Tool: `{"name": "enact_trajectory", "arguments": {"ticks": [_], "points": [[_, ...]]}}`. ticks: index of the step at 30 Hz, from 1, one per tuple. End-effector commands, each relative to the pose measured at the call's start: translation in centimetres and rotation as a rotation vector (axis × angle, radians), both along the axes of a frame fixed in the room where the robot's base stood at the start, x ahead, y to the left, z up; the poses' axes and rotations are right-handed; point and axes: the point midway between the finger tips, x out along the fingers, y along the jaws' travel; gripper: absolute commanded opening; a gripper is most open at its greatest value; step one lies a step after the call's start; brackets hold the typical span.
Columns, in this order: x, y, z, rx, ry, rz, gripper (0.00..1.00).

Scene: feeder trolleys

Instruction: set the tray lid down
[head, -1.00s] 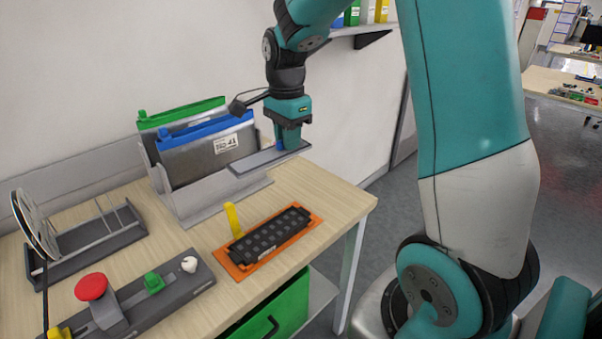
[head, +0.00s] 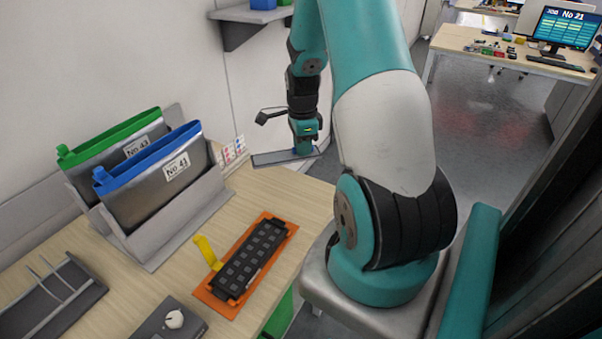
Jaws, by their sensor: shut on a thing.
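The tray lid (head: 272,160) is a flat grey plate. My gripper (head: 303,150) is shut on it and holds it roughly level above the far right end of the wooden table. The lid is apart from the tabletop as far as I can tell. A black tray (head: 246,262) with rows of small square parts sits in an orange frame (head: 207,295) on the table, nearer than the lid. The fingertips are small and partly hidden by the lid.
A grey rack (head: 150,265) holds two pouches, one blue-edged (head: 160,180) and one green-edged (head: 105,150). A yellow lever (head: 206,250) stands beside the orange frame. A wall shelf (head: 245,15) is above. Bare table (head: 245,205) lies between rack and tray.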

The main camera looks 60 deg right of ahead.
Motion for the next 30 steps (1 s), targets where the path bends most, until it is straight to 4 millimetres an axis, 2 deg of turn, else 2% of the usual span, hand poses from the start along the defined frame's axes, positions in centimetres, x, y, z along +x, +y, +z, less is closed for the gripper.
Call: {"name": "enact_trajectory", "arguments": {"ticks": [3,6,14,18,21,30], "points": [[0.1,0.3,-3.2,0.005,0.005,0.005,0.00],[0.1,0.3,-5.3,0.004,0.005,0.006,0.00],[0.1,0.2,-8.1,0.001,0.002,0.004,0.00],[0.1,0.1,-10.2,0.001,0.002,0.003,0.00],[0.0,0.1,-11.0,0.001,0.001,0.002,0.00],[0.1,0.0,-11.3,-0.001,-0.001,0.002,0.00]]}}
